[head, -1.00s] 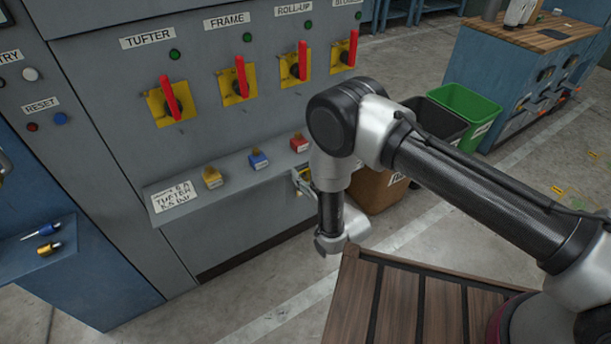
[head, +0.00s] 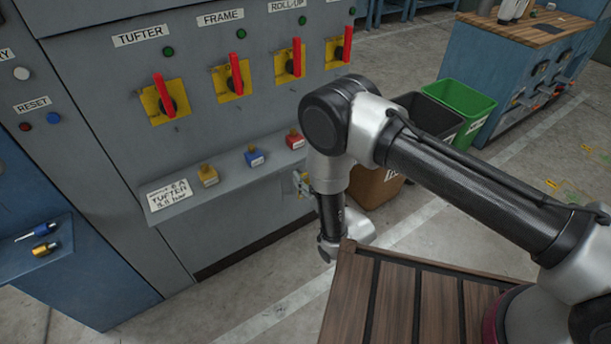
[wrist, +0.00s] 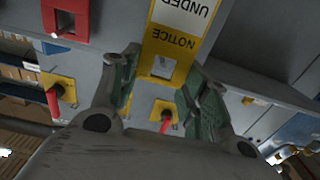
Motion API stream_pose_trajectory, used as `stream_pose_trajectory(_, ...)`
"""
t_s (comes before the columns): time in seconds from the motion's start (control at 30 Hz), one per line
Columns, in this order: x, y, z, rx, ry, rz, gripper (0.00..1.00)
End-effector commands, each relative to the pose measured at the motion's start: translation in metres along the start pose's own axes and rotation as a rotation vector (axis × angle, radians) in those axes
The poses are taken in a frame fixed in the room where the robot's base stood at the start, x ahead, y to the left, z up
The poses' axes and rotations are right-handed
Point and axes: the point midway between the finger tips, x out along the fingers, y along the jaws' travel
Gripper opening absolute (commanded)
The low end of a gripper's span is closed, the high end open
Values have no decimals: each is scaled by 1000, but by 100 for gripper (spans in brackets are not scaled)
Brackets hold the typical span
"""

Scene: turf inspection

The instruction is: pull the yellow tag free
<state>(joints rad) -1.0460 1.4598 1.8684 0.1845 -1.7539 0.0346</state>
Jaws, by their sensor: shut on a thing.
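The yellow tag (wrist: 172,42) shows in the wrist view, with a white field and the words "NOTICE" and "UNDER" upside down. My gripper (wrist: 158,78) is shut on it, with the green-padded fingers on both sides of its near end. The tag's far end runs out of the picture. In the head view my gripper (head: 302,183) is small and partly hidden behind my arm, beside the grey panel's ledge. I cannot tell there whether the tag is still fastened to anything.
The grey panel (head: 100,90) carries several red handles on yellow plates. Yellow, blue and red padlock-like blocks (head: 254,157) stand on its ledge (head: 228,176). A brown bin (head: 376,186), a black bin (head: 428,115) and a green bin (head: 462,100) stand behind my arm. Open floor lies below the panel.

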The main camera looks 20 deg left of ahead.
Motion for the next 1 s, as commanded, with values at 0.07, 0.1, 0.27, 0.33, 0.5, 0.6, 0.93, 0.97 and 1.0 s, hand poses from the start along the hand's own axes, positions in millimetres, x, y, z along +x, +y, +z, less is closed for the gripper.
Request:
stream_pose_trajectory(0.07,-3,0,0,0,0,0,21)
stream_pose_trajectory(0.1,-4,0,0,0,0,0,21)
stream_pose_trajectory(0.27,-6,0,0,0,1,0,21)
stream_pose_trajectory(0.33,-6,0,0,0,1,0,21)
stream_pose_trajectory(0.5,-7,0,0,0,0,0,21)
stream_pose_trajectory(0.6,-14,0,1,-1,-2,0,21)
stream_pose_trajectory(0.93,-43,0,1,-1,-1,0,21)
stream_pose_trajectory(0.97,-46,0,1,-1,-2,0,21)
stream_pose_trajectory(1.0,-49,0,1,0,-2,0,21)
